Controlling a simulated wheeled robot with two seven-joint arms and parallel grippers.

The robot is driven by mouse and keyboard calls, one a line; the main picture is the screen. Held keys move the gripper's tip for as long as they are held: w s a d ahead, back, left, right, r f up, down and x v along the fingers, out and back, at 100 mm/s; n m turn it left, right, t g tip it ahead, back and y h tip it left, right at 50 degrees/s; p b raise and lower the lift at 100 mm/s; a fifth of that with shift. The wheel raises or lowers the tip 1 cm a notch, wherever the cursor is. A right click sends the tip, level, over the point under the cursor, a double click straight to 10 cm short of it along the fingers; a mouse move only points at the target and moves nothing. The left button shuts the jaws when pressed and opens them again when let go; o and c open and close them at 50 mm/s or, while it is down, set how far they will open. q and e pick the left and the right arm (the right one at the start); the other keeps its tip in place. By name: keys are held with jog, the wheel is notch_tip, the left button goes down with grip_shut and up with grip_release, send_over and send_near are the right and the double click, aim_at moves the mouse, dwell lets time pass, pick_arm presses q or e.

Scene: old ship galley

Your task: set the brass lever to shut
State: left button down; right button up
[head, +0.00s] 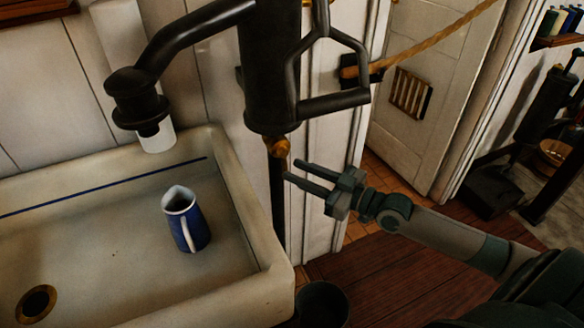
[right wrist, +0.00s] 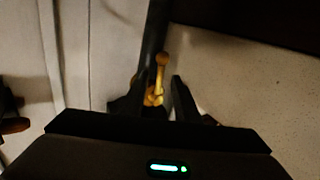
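The small brass lever (head: 279,148) sits at the foot of the black pump body (head: 270,75), where a dark pipe runs down beside the sink. My right gripper (head: 294,170) is just right of and below the lever, its two fingers apart and pointing left towards it. In the right wrist view the lever (right wrist: 161,72) shows as a brass bar with a rounded end, between the dark fingers (right wrist: 160,92). A gap shows on its right side; contact on the left cannot be told. My left gripper is not in view.
The pump handle (head: 335,103) hangs above my gripper. A dark bucket (head: 323,304) stands below. A rope (head: 430,40) crosses the door.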

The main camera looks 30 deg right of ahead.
aim_at(285, 164)
jog(key=shift+x, duration=1.25)
grip_shut()
jog(key=shift+w+d, duration=0.1)
